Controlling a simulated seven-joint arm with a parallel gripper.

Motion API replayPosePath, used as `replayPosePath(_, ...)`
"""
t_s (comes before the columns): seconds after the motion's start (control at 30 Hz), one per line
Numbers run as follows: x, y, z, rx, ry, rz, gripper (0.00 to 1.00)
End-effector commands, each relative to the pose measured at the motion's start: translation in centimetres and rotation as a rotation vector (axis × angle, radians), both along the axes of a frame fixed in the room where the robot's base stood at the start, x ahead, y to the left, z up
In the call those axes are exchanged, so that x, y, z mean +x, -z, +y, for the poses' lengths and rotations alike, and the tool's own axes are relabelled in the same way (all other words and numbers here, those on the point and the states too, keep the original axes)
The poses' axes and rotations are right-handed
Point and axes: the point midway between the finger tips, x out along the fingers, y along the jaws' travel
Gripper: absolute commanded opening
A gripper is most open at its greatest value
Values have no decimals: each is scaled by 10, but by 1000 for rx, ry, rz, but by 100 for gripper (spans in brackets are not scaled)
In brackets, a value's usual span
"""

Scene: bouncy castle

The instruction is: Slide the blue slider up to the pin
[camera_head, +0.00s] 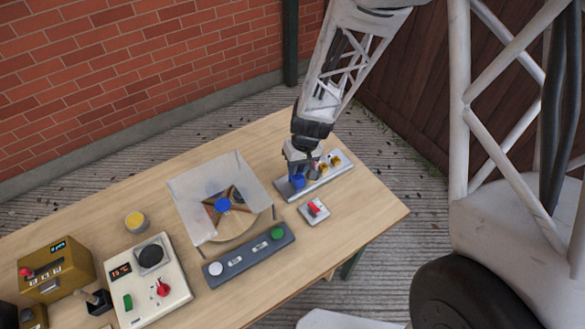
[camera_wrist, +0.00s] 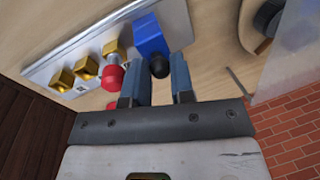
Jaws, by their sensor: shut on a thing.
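The blue slider (camera_head: 297,181) sits on a grey metal rail plate (camera_head: 329,181), toward the plate's left end in the head view. In the wrist view the slider (camera_wrist: 149,36) shows as a blue block with a dark round knob. My gripper (camera_wrist: 159,76) has its two fingers around that knob and is shut on it. In the head view my gripper (camera_head: 299,165) comes down from above and partly hides the slider. A red-tipped metal pin (camera_wrist: 114,77) stands beside the slider, with a small gap between them. Several gold blocks (camera_wrist: 86,68) lie beyond the pin along the plate.
A small plate with a red switch (camera_head: 315,208) is just in front of the rail. A clear-walled tray (camera_head: 190,205) with a blue hub stands to the left. A grey button bar (camera_head: 248,256) and several control boxes fill the left front. The table's right end is clear.

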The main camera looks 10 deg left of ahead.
Motion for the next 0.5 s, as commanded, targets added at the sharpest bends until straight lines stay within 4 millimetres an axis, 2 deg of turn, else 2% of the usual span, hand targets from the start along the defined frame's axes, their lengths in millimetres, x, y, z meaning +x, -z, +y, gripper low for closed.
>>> replayPosePath(0.27,1,-1,0,1,-1,-1,0)
replayPosePath(0.3,1,-1,0,1,-1,-1,27)
replayPosePath(0.43,1,0,0,1,-1,-1,47)
replayPosePath(0.5,1,0,0,1,-1,-1,48)
